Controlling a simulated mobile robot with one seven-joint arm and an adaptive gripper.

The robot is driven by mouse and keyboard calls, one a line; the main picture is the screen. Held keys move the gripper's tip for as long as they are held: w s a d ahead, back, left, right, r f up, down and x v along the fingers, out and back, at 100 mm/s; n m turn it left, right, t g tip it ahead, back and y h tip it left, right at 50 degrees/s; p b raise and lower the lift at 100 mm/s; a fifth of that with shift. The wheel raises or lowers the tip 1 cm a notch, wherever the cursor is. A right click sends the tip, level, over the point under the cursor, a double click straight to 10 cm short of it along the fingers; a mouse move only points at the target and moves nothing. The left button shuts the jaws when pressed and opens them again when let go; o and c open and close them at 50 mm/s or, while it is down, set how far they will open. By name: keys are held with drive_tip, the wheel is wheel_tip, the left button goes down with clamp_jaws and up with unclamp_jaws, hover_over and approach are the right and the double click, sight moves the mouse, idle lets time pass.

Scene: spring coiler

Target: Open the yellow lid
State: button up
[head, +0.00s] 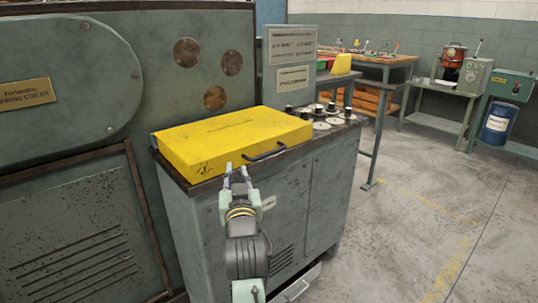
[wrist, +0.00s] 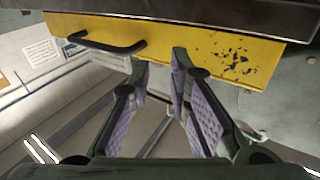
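The yellow lid (head: 225,138) lies flat on top of the grey-green cabinet, with its front face towards me. A dark bar handle (head: 266,152) is fixed to the right part of that front face. My gripper (head: 237,169) is at the lid's front edge, to the left of the handle. Its two fingers are apart with nothing between them. In the wrist view, the yellow front face (wrist: 215,52) lies beyond my open fingertips (wrist: 160,62), and the black handle (wrist: 105,44) is to their left. I cannot tell whether a fingertip touches the lid.
Several dials and knobs (head: 326,118) sit on the cabinet top right of the lid. A large green machine (head: 70,170) stands close on the left. A sign panel (head: 291,46) rises behind the lid. The floor (head: 410,210) to the right is clear, with workbenches farther back.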

drive_tip(key=w+d+f+m+g+h, duration=0.1)
drive_tip(key=w+d+f+m, duration=0.1)
drive_tip(key=d+f, duration=0.35)
drive_tip(key=m+g+y, duration=0.2)
drive_tip(key=m+y, duration=0.7)
drive_tip(key=y, duration=0.2)
approach(270, 154)
drive_tip(key=p+x, duration=0.2)
drive_tip(key=x, duration=0.8)
drive_tip(key=shift+w+a, duration=0.15)
drive_tip(key=shift+w, duration=0.2)
drive_tip(key=shift+c, duration=0.3)
clamp_jaws()
